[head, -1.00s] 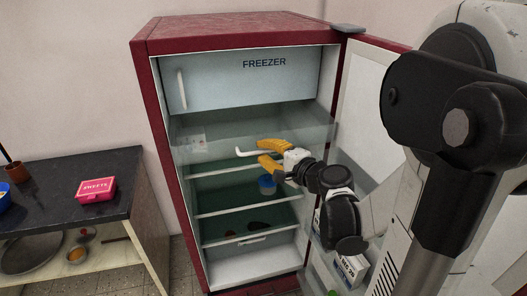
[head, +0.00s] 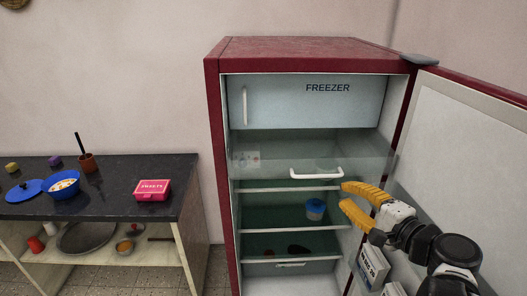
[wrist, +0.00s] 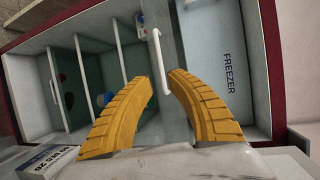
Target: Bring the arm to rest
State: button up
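My gripper (head: 343,195) is in front of the open refrigerator, at the right side of its shelves in the head view. Its two yellow fingers are apart and nothing is between them. In the wrist view the gripper (wrist: 160,78) points at the refrigerator interior. A white bar handle (head: 316,173) on a clear panel is left of and above the fingertips in the head view, apart from them. In the wrist view the handle (wrist: 158,55) lines up with the gap between the fingers, beyond the tips.
The red refrigerator (head: 213,150) has its door (head: 470,150) open at right, close to my arm. A blue-lidded container (head: 315,209) stands on a shelf. A dark counter (head: 115,200) at left holds a pink sweets box (head: 152,190) and a blue bowl (head: 62,185).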

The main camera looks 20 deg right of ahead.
jog(key=s+a+f+n+g+y, duration=0.1)
jog(key=a+f+n+g, duration=0.2)
jog(key=a+n, duration=0.3)
jog(key=a+f+n+g, duration=0.3)
jog(key=a+g, duration=0.1)
jog(key=a, duration=0.4)
jog(key=s+a+n+g+h, duration=0.1)
jog(key=s+a+n+h, duration=0.2)
jog(key=s+n, duration=0.2)
jog(key=n, duration=0.3)
jog(key=shift+s+r+g, duration=0.3)
jog(key=shift+s, duration=0.05)
